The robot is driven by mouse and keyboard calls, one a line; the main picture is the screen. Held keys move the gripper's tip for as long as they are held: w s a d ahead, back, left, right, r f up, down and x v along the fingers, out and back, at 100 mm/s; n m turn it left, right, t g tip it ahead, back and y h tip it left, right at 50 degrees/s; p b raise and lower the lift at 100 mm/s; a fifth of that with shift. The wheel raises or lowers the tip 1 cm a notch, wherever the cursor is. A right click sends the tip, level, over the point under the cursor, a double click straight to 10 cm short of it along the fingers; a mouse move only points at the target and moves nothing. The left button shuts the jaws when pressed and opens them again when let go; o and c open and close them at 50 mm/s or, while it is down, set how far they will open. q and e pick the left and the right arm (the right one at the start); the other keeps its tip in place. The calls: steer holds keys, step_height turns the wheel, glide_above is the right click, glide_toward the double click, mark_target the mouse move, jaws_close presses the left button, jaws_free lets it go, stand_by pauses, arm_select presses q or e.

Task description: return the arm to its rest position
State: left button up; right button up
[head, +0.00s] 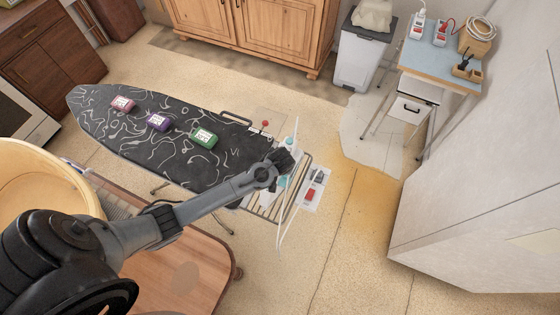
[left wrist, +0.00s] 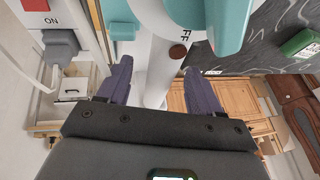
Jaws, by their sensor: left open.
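My left arm reaches from the lower left across the head view. Its gripper (head: 284,158) is at the right end of the ironing board (head: 100,125), over the wire rack. In the left wrist view the gripper (left wrist: 157,68) is open, its two purple fingers apart. A white and teal object (left wrist: 150,30), possibly an iron, shows just beyond and between the fingers; whether they touch it I cannot tell. In the head view the arm partly hides this object (head: 291,145). My right gripper is not in view.
Pink (head: 122,104), purple (head: 158,122) and green (head: 204,138) boxes sit on the board. A white panel with red and dark switches (head: 312,190) is beside the rack (head: 268,205). A wooden table (head: 175,270) is under my arm.

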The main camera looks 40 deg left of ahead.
arm_select(q)
steer(key=s+d+r+m+h+p, duration=0.1)
steer(key=s+d+r+p, duration=0.3)
steer(key=s+r, duration=0.7)
steer(key=s+d+r+m+h+p, duration=0.2)
steer(key=s+d+r+p, duration=0.3)
steer(key=s+r, duration=0.7)
steer(key=shift+r+m+h, duration=0.3)
steer(key=shift+r+m, duration=0.05)
steer(key=shift+m, duration=0.55)
steer(key=shift+d, duration=0.1)
